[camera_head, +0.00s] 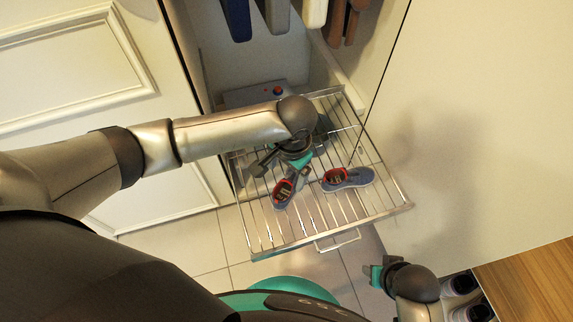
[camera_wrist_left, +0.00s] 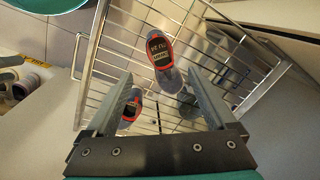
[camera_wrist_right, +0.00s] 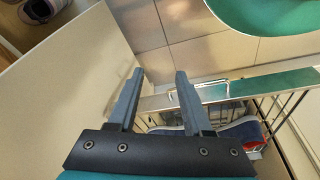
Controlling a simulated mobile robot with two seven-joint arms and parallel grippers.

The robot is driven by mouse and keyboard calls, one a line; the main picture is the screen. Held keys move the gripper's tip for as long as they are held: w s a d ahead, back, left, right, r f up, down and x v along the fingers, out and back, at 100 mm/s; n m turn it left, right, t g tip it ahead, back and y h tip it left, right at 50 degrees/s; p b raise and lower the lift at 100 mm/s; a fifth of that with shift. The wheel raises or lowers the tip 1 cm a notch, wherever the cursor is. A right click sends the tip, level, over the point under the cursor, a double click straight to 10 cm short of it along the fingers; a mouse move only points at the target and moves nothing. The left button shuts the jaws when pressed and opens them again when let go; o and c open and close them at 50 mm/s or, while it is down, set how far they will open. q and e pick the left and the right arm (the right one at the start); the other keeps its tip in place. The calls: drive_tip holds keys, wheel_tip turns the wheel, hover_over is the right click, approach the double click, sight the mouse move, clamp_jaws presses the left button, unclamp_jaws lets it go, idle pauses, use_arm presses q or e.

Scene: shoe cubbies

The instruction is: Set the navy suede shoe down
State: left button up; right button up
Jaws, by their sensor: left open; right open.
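Two navy shoes with red linings rest on a pulled-out wire rack (camera_head: 250,225). The left navy shoe (camera_head: 282,194) lies with its toe toward me, and the right navy shoe (camera_head: 350,179) points right. My left gripper (camera_head: 280,172) is over the left shoe, open. In the left wrist view, one shoe (camera_wrist_left: 158,48) shows beyond and between the open fingers (camera_wrist_left: 158,80), and the other shoe (camera_wrist_left: 130,110) is partly behind the left finger. My right gripper (camera_head: 374,275) is open and empty, low and outside the rack; a shoe (camera_wrist_right: 240,132) shows past its fingers.
A cabinet with hanging items (camera_head: 277,14) stands behind the rack. A box with a red button (camera_head: 277,91) is at the rack's back. A white panel (camera_head: 470,130) is to the right. Other shoes (camera_head: 462,284) are at lower right, beside a wooden surface (camera_head: 530,280).

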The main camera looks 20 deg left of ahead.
use_arm(q)
drive_tip(key=shift+r, duration=0.5)
use_arm(e)
drive_tip(key=shift+s+f, duration=0.25)
drive_tip(key=shift+f, duration=0.3)
use_arm(q)
drive_tip(key=s+d+f+t+h, duration=0.2)
drive_tip(key=s+d+f+h, duration=0.15)
drive_tip(key=d+f, duration=0.2)
drive_tip(key=shift+n+y, duration=0.25)
drive_tip(key=shift+n, duration=0.65)
drive_tip(key=s+a+f, duration=0.3)
drive_tip(key=shift+s+a, duration=0.25)
drive_tip(key=s+a+f, duration=0.1)
drive_tip(key=s+a, duration=0.1)
drive_tip(key=s+a+f+y, duration=0.1)
drive_tip(key=s+a, duration=0.1)
drive_tip(key=a, duration=0.1)
drive_tip(key=s+a+f+y, duration=0.1)
drive_tip(key=s+a, duration=0.1)
drive_tip(key=s, duration=0.1)
drive_tip(key=shift+a+f+n+t, duration=0.3)
drive_tip(key=shift+a+n, duration=0.05)
drive_tip(key=shift+n, duration=0.05)
